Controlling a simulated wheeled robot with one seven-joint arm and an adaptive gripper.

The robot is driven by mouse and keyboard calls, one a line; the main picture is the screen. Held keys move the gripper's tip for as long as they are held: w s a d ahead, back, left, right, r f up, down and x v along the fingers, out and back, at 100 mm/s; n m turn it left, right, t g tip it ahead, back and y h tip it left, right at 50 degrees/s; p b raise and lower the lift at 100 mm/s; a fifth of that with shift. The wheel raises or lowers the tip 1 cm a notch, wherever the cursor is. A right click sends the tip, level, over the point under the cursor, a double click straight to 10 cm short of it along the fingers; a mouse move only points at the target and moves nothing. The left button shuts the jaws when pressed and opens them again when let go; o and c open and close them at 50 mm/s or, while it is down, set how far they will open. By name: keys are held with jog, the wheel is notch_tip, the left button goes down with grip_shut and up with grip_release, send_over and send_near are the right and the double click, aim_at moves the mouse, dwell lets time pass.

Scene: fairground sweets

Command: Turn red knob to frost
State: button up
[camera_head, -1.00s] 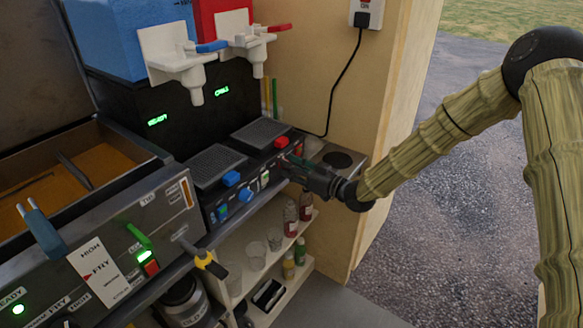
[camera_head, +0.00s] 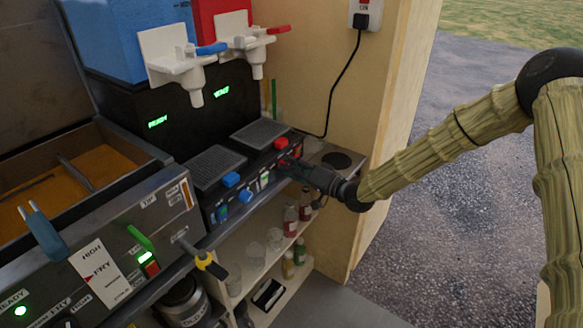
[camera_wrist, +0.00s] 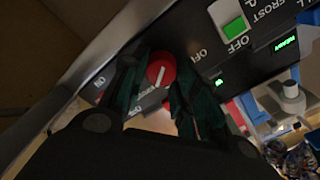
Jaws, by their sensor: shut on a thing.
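The red knob (camera_wrist: 162,72) is round with a white pointer line, on the dark control panel (camera_wrist: 205,62) of the slush machine. In the wrist view the line runs slantwise; I cannot read which marking it points at. My gripper (camera_wrist: 158,84) has one dark green finger on each side of the knob and is shut on it. In the head view my gripper (camera_head: 290,163) is at the right end of the panel, hiding most of the knob. The green display (camera_head: 221,91) under the red tank is lit; its word is too small to read surely.
A green rocker switch (camera_wrist: 234,28) sits beside the knob, near FROST and OFF lettering. A blue knob (camera_head: 246,196) is further left on the panel. The fryer (camera_head: 110,215) stands left. Bottles (camera_head: 291,220) and cups stand on the shelf below.

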jog(key=shift+m, duration=0.6)
jog(key=o, duration=0.7)
jog(key=shift+d, duration=0.1)
jog(key=v, duration=1.2)
jog(key=shift+w, duration=0.1)
